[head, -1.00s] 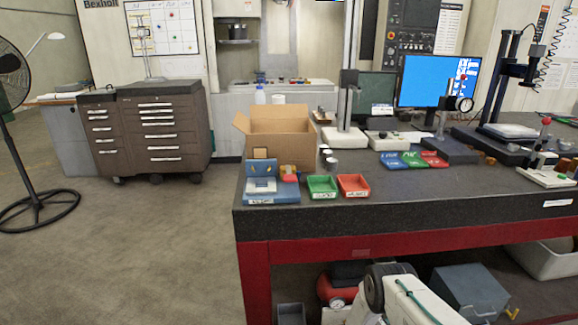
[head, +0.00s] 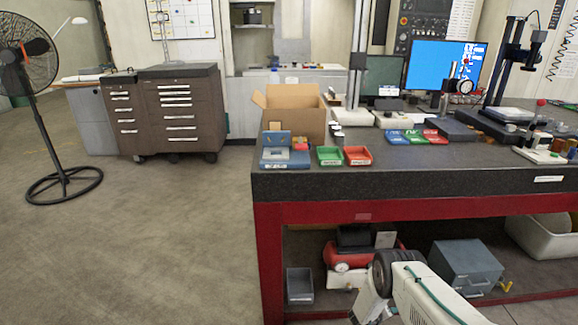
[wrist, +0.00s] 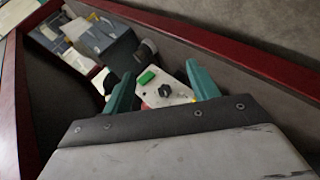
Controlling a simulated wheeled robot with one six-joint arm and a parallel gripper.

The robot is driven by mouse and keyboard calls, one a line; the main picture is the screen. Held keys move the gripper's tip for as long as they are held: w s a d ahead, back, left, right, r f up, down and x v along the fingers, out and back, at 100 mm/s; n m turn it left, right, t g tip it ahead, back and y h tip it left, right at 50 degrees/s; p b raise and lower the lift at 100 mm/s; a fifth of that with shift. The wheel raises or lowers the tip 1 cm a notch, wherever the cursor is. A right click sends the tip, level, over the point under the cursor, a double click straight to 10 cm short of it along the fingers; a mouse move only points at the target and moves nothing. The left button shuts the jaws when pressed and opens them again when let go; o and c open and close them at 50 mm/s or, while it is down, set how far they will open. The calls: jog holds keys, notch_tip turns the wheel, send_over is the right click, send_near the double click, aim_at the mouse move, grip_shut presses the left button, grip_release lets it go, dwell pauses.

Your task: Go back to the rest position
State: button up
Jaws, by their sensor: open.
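My gripper (wrist: 161,84) shows in the wrist view as two teal fingers set wide apart, open, with nothing held between them. Beyond the fingers is a pale plate with a green piece and a black knob; I cannot tell what it belongs to. In the head view my arm is low at the front, before the underside of the bench; the fingers are not clearly visible there.
The dark-topped bench (head: 400,178) with red legs holds a cardboard box (head: 310,122), a green bin (head: 329,156) and a red bin (head: 357,155). A grey-blue case (head: 466,264) is beneath. A fan (head: 62,180) stands left; the floor between is clear.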

jog(key=s+a+f+g+y, duration=0.1)
jog(key=s+a+f+y, duration=0.2)
jog(key=a+f, duration=0.1)
jog(key=a+r+m+g+y, duration=0.1)
jog(key=a+r+y, duration=0.3)
jog(key=a+r, duration=0.15)
jog(key=s+a+r+g+y, duration=0.1)
jog(key=a+r+y, duration=0.15)
jog(key=r, duration=0.95)
jog(key=s+a+r+m+g+y, duration=0.15)
jog(key=a+r, duration=0.25)
jog(key=r, duration=0.7)
jog(key=s+a+r+g+y, duration=0.1)
jog(key=a+r+g, duration=0.15)
jog(key=r, duration=0.95)
jog(key=s+r+g, duration=0.1)
jog(key=s+r, duration=0.6)
jog(key=r, duration=0.5)
jog(key=s+r, duration=0.8)
jog(key=r, duration=0.4)
jog(key=s+d+r+t+h, duration=0.1)
jog(key=s+d+r+t, duration=0.1)
jog(key=s+r, duration=0.6)
jog(key=s+d+r+t+h, duration=0.1)
jog(key=s+d+r, duration=0.1)
jog(key=s+r, duration=0.6)
jog(key=shift+s+d+r+n+t, duration=0.15)
jog(key=shift+s+d+n+t, duration=0.2)
jog(key=shift+s, duration=2.55)
